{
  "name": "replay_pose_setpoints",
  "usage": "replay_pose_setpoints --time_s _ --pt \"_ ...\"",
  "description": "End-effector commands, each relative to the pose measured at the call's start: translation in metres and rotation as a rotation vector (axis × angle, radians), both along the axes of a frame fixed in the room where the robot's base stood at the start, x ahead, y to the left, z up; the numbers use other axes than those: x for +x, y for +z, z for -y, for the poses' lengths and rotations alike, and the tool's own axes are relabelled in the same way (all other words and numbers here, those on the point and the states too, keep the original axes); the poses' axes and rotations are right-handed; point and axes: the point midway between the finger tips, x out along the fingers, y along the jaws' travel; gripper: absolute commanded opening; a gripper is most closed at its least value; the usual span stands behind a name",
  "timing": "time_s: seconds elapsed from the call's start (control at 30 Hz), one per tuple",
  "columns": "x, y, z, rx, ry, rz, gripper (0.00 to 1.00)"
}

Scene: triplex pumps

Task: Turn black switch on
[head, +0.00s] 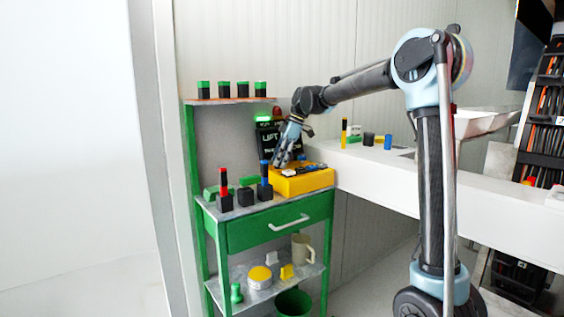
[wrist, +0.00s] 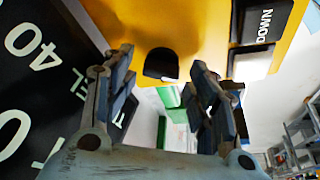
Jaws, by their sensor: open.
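The black switch (wrist: 161,64) is a small dark rounded piece on a yellow surface in the wrist view. It shows between my two open fingers. My gripper (wrist: 163,80) is open with nothing held; I cannot tell whether a finger touches the switch. A black label reading DOWN (wrist: 264,22) lies on the yellow to its right. In the head view my gripper (head: 283,158) points down just above the left end of the yellow box (head: 303,183). The switch is not clear there, and my fingers partly cover that end.
The box stands on a green cart (head: 265,229) with a drawer. Black blocks with red and blue pegs (head: 245,192) stand left of it. A black LIFT sign (head: 268,138) stands behind my gripper. A white counter (head: 385,170) lies to the right.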

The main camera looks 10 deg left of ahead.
Motion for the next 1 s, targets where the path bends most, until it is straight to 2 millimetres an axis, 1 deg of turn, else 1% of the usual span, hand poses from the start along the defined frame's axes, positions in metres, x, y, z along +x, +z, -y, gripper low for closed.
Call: replay_pose_setpoints --time_s 0.17,0.4,0.6,0.8,1.0 --pt "0.002 0.011 0.004 0.0 -0.001 0.0 0.53" --pt "0.007 0.042 0.017 0.0 -0.002 0.0 0.53" --pt "0.01 0.062 0.025 0.001 0.0 0.0 0.53" --pt "0.011 0.072 0.028 0.001 0.0 -0.001 0.53" --pt "0.011 0.073 0.029 0.001 0.0 -0.001 0.53"
